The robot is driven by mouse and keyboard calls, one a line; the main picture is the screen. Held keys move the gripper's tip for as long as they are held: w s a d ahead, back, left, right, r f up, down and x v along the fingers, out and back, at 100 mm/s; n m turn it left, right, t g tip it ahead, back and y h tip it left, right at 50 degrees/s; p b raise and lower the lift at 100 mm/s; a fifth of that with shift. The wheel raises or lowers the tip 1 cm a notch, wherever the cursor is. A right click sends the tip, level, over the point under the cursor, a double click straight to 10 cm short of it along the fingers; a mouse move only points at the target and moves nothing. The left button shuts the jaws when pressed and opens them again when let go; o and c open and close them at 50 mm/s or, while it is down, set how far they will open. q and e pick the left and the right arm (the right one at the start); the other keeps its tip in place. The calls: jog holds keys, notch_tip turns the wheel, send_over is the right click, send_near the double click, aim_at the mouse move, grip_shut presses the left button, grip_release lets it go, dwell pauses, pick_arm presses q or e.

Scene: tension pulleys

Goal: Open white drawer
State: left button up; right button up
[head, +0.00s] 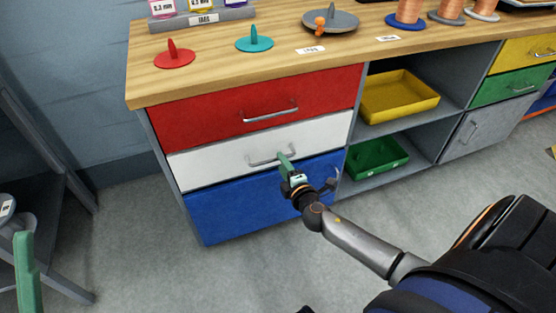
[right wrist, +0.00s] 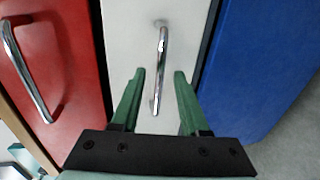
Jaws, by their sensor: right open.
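The white drawer (head: 215,161) is the middle one of a stack in the workbench, between the red and blue drawers. It looks shut or nearly shut. Its metal bar handle (head: 262,160) also shows in the right wrist view (right wrist: 162,60). My right gripper (head: 284,160) is at the handle's right part, with its green fingers pointing at the drawer front. In the right wrist view my open fingers (right wrist: 158,80) lie on either side of the handle's lower end; contact is not visible. A green finger of my left gripper (head: 27,272) shows at the lower left edge.
The red drawer (head: 200,115) is above and the blue drawer (head: 250,205) below; both look shut. Open shelves to the right hold a yellow tray (head: 400,100) and a green bin (head: 378,160). Discs and spools stand on the wooden top (head: 225,70). Floor in front is clear.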

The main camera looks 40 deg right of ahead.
jog(key=shift+b+x, duration=0.35)
jog(key=shift+x, duration=1.6)
grip_shut()
